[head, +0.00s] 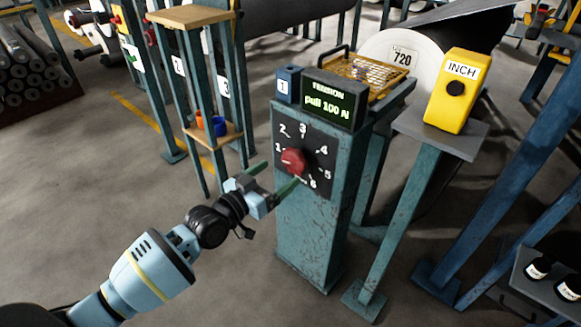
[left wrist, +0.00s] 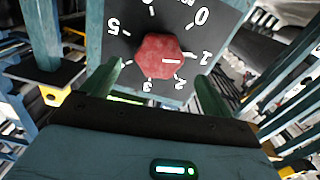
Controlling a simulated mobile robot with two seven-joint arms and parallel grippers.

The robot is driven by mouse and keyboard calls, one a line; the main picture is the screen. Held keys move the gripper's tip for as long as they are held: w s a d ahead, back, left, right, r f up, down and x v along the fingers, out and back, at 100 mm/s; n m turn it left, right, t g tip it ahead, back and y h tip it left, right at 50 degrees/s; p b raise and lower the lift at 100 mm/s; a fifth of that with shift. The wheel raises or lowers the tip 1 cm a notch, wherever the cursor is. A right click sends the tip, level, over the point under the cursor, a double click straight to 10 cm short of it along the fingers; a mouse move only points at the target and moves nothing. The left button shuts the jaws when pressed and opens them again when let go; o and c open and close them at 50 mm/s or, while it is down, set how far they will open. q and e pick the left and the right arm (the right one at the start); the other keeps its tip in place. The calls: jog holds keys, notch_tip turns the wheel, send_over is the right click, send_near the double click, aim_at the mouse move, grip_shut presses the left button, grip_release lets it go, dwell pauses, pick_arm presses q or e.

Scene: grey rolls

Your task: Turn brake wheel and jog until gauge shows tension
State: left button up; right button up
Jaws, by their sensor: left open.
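The brake wheel is a red knob (head: 293,161) on a black dial plate (head: 318,150) numbered around it, on the front of a teal post. In the left wrist view the red knob (left wrist: 160,56) has a white mark pointing at about 1. My left gripper (head: 272,178) is open and empty, just in front of the knob and slightly low; its fingertips (left wrist: 158,84) are spread wider than the knob. The yellow INCH box (head: 459,90) with a black button stands to the right. My right gripper is out of view.
A large roll (head: 400,60) marked 720 lies behind the post. A wire basket tray (head: 365,75) sits behind the gauge. A teal rack (head: 200,90) with wooden shelves stands to the left. Bare floor (head: 80,190) is clear at left.

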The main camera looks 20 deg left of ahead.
aim_at(292, 164)
pick_arm(q)
jog(key=b+x, duration=0.1)
jog(key=x, duration=0.3)
jog(key=shift+f, duration=0.15)
jog(key=shift+w+d+b, duration=0.3)
jog(key=shift+w, duration=0.4)
jog(key=shift+c, duration=0.9)
jog(key=c, duration=0.7)
jog(key=shift+c, duration=0.5)
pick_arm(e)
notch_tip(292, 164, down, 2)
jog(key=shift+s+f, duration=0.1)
